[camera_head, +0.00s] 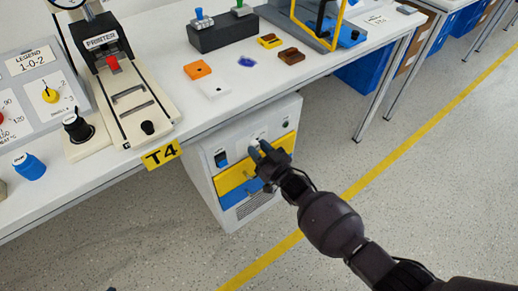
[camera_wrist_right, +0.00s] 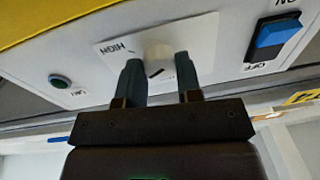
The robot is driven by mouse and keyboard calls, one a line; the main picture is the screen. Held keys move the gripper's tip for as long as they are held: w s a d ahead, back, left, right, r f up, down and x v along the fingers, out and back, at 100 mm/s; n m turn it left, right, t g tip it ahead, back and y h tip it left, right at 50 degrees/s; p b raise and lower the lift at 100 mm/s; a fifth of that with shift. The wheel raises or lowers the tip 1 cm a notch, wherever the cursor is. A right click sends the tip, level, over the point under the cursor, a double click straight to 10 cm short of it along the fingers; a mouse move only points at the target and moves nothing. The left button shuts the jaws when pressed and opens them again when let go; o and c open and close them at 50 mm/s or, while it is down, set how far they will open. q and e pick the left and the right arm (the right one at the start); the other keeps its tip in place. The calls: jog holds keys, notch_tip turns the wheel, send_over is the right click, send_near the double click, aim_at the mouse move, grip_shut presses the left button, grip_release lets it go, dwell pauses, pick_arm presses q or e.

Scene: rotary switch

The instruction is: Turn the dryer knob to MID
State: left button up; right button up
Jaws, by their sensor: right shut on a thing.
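The dryer (camera_head: 205,180) is a white cabinet with yellow and blue front panels under the table edge. Its pale round knob (camera_wrist_right: 158,52) sits on a white label plate (camera_wrist_right: 117,50) marked HIGH; other markings on the plate are hidden or unreadable. My right gripper (camera_wrist_right: 160,78) is shut on the knob, one finger on each side. A short dark mark shows on the knob between the fingers. In the head view my right gripper (camera_head: 259,152) reaches the upper front of the dryer and mostly covers the knob. My left gripper is not in view.
A blue rocker switch (camera_wrist_right: 277,36) with ON and OFF labels and a green button (camera_wrist_right: 60,81) flank the knob plate. The white table (camera_head: 160,70) above holds a label printer (camera_head: 115,85) and several small parts. Open floor lies to the right.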

jog(key=o, duration=0.9)
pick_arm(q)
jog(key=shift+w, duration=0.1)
pick_arm(e)
jog(key=shift+o, duration=0.2)
jog(key=shift+s+d, duration=0.1)
jog(key=shift+d, duration=0.05)
jog(key=shift+s+d, duration=0.2)
pick_arm(q)
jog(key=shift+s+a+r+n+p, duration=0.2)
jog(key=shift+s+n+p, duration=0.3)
jog(key=shift+p, duration=0.65)
pick_arm(e)
jog(key=v, duration=1)
jog(key=shift+f, duration=0.1)
